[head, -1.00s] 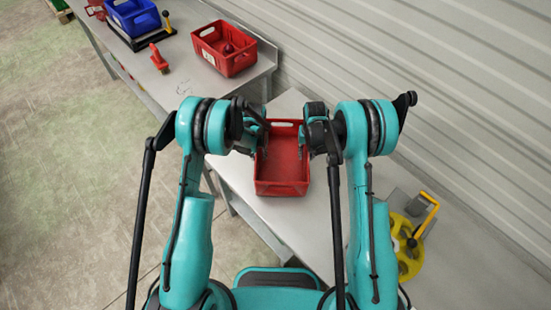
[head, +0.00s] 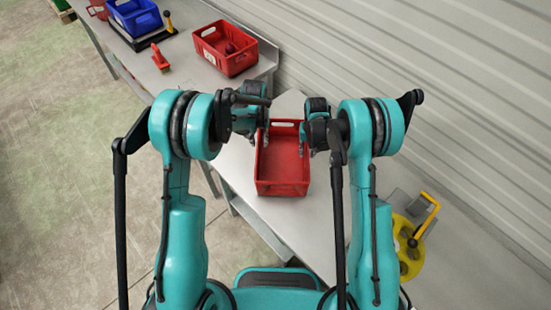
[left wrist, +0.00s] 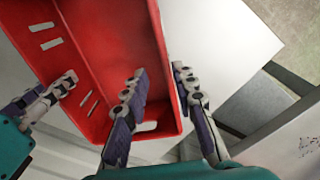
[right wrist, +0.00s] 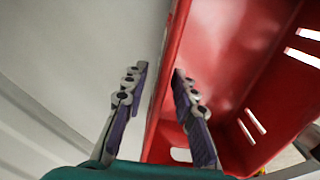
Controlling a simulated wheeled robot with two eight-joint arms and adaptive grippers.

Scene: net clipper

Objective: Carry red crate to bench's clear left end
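The empty red crate (head: 283,186) stands on the near grey bench (head: 300,222), between my two grippers. My left gripper (head: 265,138) is at its left wall. In the left wrist view the fingers straddle a wall of the crate (left wrist: 105,50), one inside and one outside, with a gap between them. My right gripper (head: 303,140) is at the right wall. In the right wrist view its fingers also stand apart on either side of a wall of the crate (right wrist: 225,60). My arms partly hide the crate's far corners in the head view.
Another red crate (head: 225,60) with a dark red item inside stands on the far bench section. A blue crate (head: 135,20) and a red tool (head: 159,58) are further left. A yellow reel (head: 408,250) is at right. A corrugated wall (head: 430,90) runs behind.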

